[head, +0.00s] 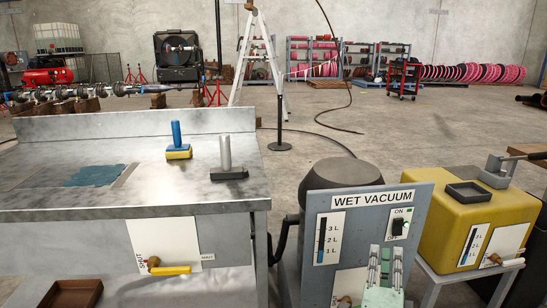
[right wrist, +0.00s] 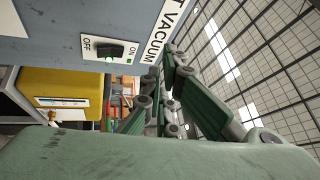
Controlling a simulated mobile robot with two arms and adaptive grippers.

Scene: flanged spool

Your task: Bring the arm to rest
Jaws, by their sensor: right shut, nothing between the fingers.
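My right gripper (head: 385,264) is in the lower right of the head view, in front of the wet vacuum panel (head: 340,205) and below its on/off switch (head: 397,228). Its green fingers are shut with nothing between them. In the right wrist view the fingers (right wrist: 168,88) point toward the panel's edge, close to the switch (right wrist: 110,50). A small green light shows beside ON. I cannot tell whether the fingers touch the panel. My left gripper is not in view.
A metal bench (head: 110,190) at left bears a yellow-and-blue tool (head: 178,145) and a grey-handled tool (head: 226,165). A yellow box (head: 450,225) stands on a stand right of the vacuum. A stepladder (head: 258,60) stands behind. The floor beyond is mostly open.

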